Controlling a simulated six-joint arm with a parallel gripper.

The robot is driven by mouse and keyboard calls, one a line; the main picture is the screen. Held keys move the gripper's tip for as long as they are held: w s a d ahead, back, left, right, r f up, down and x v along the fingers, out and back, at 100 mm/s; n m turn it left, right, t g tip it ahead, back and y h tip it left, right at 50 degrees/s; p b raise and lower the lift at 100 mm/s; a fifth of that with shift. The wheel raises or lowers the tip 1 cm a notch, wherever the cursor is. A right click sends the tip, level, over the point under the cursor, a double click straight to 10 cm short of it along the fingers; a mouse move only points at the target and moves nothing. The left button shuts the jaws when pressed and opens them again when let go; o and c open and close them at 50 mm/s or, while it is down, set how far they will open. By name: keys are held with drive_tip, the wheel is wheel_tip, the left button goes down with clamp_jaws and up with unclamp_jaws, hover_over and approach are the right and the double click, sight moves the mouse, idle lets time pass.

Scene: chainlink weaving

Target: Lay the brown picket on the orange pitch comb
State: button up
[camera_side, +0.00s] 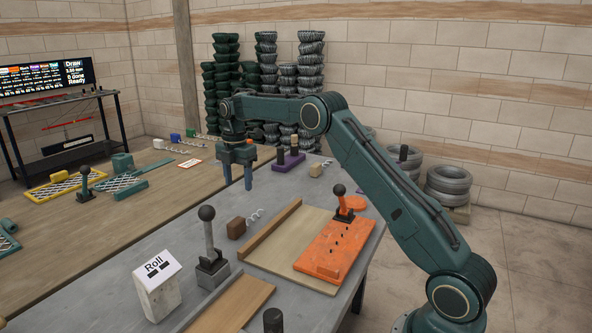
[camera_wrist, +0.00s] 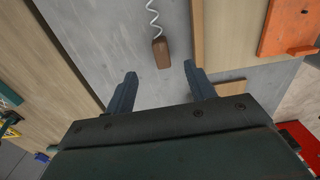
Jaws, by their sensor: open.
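The brown picket is a small brown block (camera_side: 236,228) with a pale wire coil, lying on the grey table left of a wooden rail. In the wrist view the brown block (camera_wrist: 161,53) lies just beyond and between my fingertips, with its coil running away toward the top edge. The orange pitch comb (camera_side: 330,252) is a flat orange plate with small dark holes on a wooden board; part of it shows at the wrist view's upper right (camera_wrist: 282,28). My gripper (camera_side: 238,184) is open and empty, above the table behind the brown block; it also shows in the wrist view (camera_wrist: 160,71).
A black-knobbed lever (camera_side: 211,240) and a white "Roll" sign (camera_side: 157,278) stand near the brown block. Another lever (camera_side: 342,200) rises at the comb's far end. A purple block with black posts (camera_side: 288,163) and a tan block with a coil (camera_side: 316,170) sit farther back.

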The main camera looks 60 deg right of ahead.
sight(240, 217)
wheel_tip(240, 217, down, 8)
drive_tip(key=shift+f, duration=0.1)
idle(0.4)
drive_tip(key=shift+a+f, duration=0.2)
drive_tip(key=shift+f, duration=2.35)
drive_tip(key=c, duration=1.1)
drive_tip(key=shift+r, duration=0.15)
wheel_tip(240, 217, up, 20)
drive_tip(key=shift+f, duration=0.1)
